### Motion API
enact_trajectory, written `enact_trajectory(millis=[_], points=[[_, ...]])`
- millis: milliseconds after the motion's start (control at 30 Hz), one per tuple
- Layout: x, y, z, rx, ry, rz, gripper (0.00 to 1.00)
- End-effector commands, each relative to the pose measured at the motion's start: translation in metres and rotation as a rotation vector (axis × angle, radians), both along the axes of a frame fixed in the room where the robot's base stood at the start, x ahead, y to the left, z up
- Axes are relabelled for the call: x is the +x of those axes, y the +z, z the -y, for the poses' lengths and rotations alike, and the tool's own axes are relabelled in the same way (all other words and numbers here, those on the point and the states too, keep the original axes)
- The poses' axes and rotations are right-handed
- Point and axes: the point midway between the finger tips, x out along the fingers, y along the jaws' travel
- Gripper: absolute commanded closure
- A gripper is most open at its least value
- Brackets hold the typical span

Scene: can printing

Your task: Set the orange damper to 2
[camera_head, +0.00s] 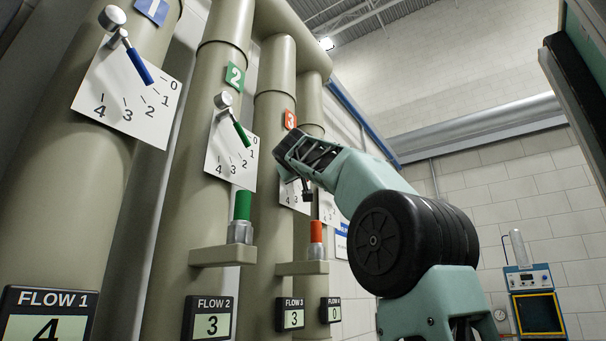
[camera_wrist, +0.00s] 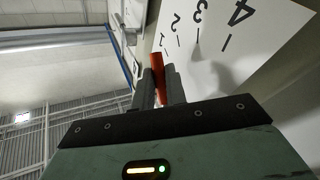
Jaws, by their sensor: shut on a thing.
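The orange damper handle (camera_wrist: 157,68) stands between the two fingers of my gripper (camera_wrist: 160,88) in the wrist view, and the fingers are shut on it. Its white scale plate (camera_wrist: 225,55) shows 1, 2, 3 and 4, and the handle appears close to the 1 mark; its exact setting is hard to tell. In the head view my gripper (camera_head: 304,188) is in front of the plate (camera_head: 288,197) on the pipe with the orange 3 sign (camera_head: 290,119) and hides the handle. The FLOW 3 display (camera_head: 290,314) reads 3.
The blue damper handle (camera_head: 139,66) and green damper handle (camera_head: 241,133) are on pipes to the left. A green cylinder (camera_head: 242,206) and an orange cylinder (camera_head: 316,232) stand on brackets below. The FLOW 4 display (camera_head: 331,310) reads 0. A blue machine (camera_head: 536,284) stands at right.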

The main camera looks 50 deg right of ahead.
Motion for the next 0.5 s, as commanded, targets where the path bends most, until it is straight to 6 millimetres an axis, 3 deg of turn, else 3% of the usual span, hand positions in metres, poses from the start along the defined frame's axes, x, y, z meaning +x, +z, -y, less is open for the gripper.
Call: enact_trajectory(millis=[367,500], points=[[-0.001,-0.001,-0.001,0.000,0.002,0.001,0.78],[-0.007,-0.005,-0.012,-0.001,0.003,0.002,0.78]])
